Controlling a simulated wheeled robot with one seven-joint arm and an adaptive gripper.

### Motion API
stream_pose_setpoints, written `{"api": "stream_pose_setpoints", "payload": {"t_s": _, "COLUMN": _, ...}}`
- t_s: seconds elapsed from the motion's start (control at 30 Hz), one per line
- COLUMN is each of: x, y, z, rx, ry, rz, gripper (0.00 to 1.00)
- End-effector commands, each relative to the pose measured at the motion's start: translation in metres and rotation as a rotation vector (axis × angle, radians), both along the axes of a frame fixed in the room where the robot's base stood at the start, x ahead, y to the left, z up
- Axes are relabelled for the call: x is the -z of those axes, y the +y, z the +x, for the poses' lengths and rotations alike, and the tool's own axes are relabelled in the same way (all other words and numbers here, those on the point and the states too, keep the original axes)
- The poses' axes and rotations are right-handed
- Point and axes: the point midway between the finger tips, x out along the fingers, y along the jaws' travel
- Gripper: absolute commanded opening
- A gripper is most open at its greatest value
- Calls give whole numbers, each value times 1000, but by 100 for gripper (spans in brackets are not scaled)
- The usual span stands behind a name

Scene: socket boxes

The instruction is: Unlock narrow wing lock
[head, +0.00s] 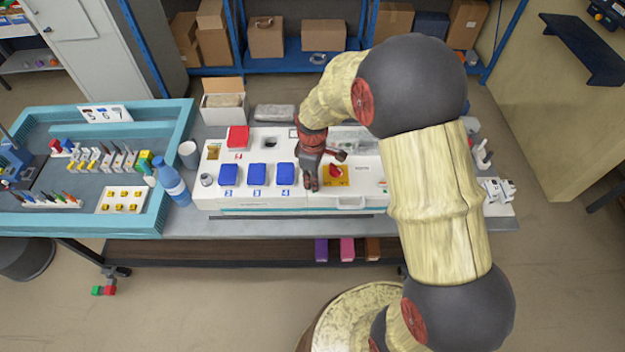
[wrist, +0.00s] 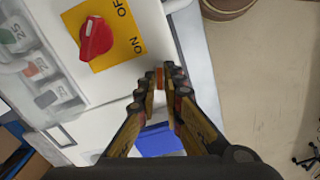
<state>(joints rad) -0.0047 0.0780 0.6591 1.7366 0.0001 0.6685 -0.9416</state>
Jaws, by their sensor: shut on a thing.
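The white socket box (head: 255,203) stands on the grey table. My gripper (head: 311,186) is at the box's front edge, between the blue cover marked 4 (head: 285,174) and a red rotary switch (head: 337,171) on a yellow plate. In the wrist view, my gripper (wrist: 160,80) points at the box's edge, with the fingertips close together around a small thing. Only a small orange-brown patch shows between them. It seems to be the narrow wing lock, mostly hidden by the fingers, so its angle cannot be told. The red switch (wrist: 96,38) shows beside the ON and OFF marks.
More blue covers (head: 242,175) and a raised red cover (head: 238,137) are on the box. A blue bottle (head: 172,182) and a grey cup (head: 189,154) stand left of it. A teal-rimmed tray (head: 150,222) holds several small parts.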

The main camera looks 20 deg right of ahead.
Motion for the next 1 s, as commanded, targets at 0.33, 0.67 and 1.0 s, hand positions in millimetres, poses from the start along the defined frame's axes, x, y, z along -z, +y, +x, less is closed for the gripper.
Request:
{"api": "stream_pose_setpoints", "payload": {"t_s": 0.33, "x": -1, "y": -1, "z": 2, "rx": 331, "ry": -1, "rz": 0, "gripper": 0}}
{"api": "stream_pose_setpoints", "payload": {"t_s": 0.67, "x": -1, "y": -2, "z": 2, "rx": 644, "ry": -1, "rz": 0, "gripper": 0}}
{"api": "stream_pose_setpoints", "payload": {"t_s": 1.0, "x": -1, "y": -3, "z": 3, "rx": 956, "ry": -2, "rz": 0, "gripper": 0}}
